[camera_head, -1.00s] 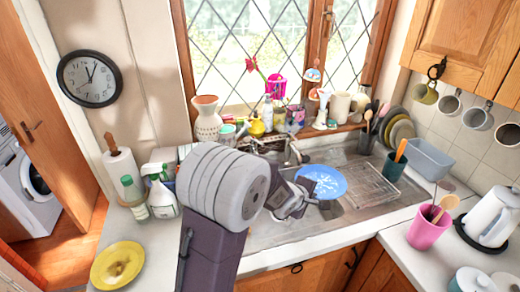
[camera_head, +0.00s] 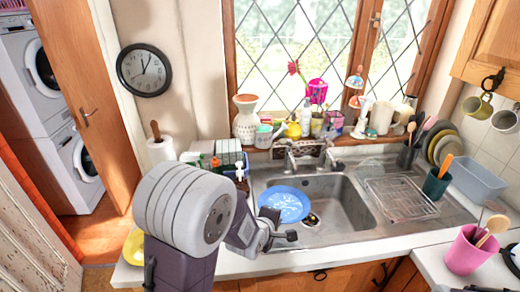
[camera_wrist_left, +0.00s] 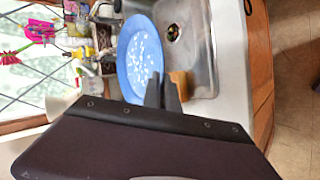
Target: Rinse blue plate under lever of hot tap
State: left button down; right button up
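The blue plate (camera_head: 284,204), with white specks on its face, is held over the left part of the sink (camera_head: 343,204). It also shows in the left wrist view (camera_wrist_left: 140,58), face visible. My left gripper (camera_head: 290,237) is at the plate's near edge. In the wrist view its two fingers (camera_wrist_left: 162,92) are close together at the plate's rim, one on each side. The metal tap (camera_head: 308,148) stands at the back of the sink, behind the plate. Which lever is the hot one I cannot tell, and no water stream is visible. My right gripper is out of view.
A wire rack (camera_head: 401,198) covers the drainer right of the sink. Bottles and a vase (camera_head: 246,118) line the sill. A utensil pot (camera_head: 436,186), blue-grey basin (camera_head: 477,181) and pink cup (camera_head: 466,252) stand at right. A tan block (camera_wrist_left: 180,84) shows near the fingers.

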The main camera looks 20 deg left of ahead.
aim_at(288, 141)
jog(key=i+j+u, duration=0.1)
jog(key=u, duration=0.3)
jog(key=i+j+u, duration=0.1)
jog(key=u, duration=0.3)
jog(key=i+j+u, duration=0.15)
jog(key=u, duration=0.3)
jog(key=i+j+u, duration=0.1)
jog(key=u, duration=0.3)
